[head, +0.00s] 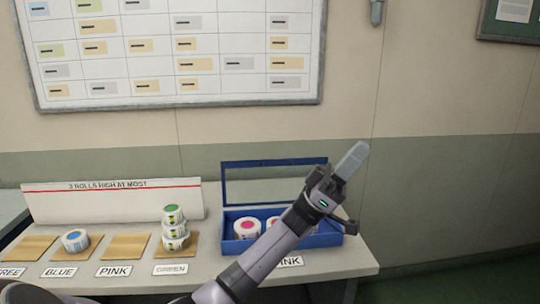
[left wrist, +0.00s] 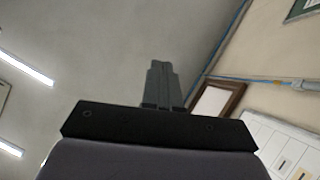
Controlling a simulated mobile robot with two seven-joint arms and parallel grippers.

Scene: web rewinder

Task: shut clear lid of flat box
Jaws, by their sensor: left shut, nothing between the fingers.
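The flat blue box (head: 331,239) stands at the right end of the bench in the head view. Its clear lid with a blue frame (head: 272,162) stands raised at the back edge. Rolls with pink centres (head: 247,228) lie inside, partly hidden by my left arm. My left gripper (head: 353,158) is shut and empty, pointing up and to the right, in front of the lid's right end in the picture. The left wrist view shows its shut fingers (left wrist: 162,82) against the ceiling; the box is not in that view. My right gripper is not in view.
On the bench (head: 215,272), a stack of green-centred rolls (head: 173,228) and one blue-centred roll (head: 75,240) stand on brown pads left of the box. A white board marked "3 ROLLS HIGH AT MOST" (head: 110,200) stands behind them. The wall is close behind.

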